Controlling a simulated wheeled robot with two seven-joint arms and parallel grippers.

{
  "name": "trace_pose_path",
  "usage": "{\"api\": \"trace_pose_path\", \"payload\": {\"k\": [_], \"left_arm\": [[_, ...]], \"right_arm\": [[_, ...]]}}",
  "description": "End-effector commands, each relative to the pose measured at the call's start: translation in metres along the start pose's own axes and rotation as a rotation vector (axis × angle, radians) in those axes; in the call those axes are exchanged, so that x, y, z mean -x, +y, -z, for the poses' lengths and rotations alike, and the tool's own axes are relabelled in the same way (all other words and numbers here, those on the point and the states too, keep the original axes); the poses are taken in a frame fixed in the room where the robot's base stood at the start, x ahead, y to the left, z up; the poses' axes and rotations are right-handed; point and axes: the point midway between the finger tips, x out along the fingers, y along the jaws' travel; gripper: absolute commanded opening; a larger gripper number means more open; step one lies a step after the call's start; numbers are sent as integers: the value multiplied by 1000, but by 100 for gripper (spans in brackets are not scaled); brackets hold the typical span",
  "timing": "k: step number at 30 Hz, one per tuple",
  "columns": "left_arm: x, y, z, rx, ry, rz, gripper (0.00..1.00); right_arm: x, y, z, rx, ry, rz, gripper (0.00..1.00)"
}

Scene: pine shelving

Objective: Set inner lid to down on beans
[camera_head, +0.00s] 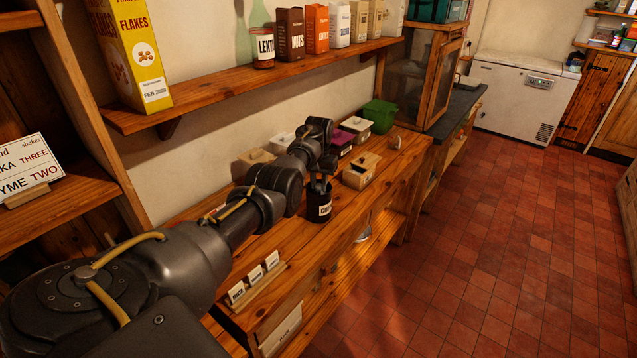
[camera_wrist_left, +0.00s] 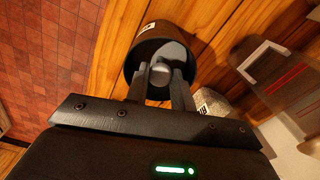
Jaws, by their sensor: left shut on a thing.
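A black canister (camera_head: 318,213) with a white label starting "CO" stands on the wooden counter. In the left wrist view, I look into its open top, past its dark wall (camera_wrist_left: 146,47). A grey inner lid with a pale round knob (camera_wrist_left: 160,74) shows at the mouth. My left gripper (camera_head: 320,183) points down into the canister's mouth. In the left wrist view, the gripper (camera_wrist_left: 163,78) has its two fingers shut on the knob. The lid's depth and the beans beneath it are hidden. My right gripper is not in view.
A pale wooden box (camera_head: 359,174) stands just behind the canister. A purple box (camera_head: 354,128) and a green bin (camera_head: 380,113) stand farther back. Small label cards (camera_head: 254,280) stand near the front. A loaded shelf (camera_head: 230,82) runs above. The counter's right edge drops to red floor tiles (camera_head: 470,230).

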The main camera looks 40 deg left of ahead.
Motion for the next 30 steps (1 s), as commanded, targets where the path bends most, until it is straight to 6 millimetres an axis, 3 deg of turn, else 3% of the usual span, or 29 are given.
{"api": "trace_pose_path", "payload": {"k": [1, 3, 11, 12, 14, 23, 30], "left_arm": [[-15, 0, -1, 0, -2, 0, 0], [-22, 0, -1, 0, -3, 0, 0], [-21, 1, -1, -1, -4, 0, 0], [-21, 1, -1, -1, -5, 0, 28], [-21, 1, -1, -1, -5, 0, 34], [-18, 0, -1, 0, -3, 0, 34], [1, 0, 0, 0, -2, -1, 34]], "right_arm": [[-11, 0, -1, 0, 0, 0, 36], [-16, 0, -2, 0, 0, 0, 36], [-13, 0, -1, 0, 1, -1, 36], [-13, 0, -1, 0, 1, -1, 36], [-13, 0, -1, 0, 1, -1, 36], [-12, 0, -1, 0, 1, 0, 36], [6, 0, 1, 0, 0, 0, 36]]}}
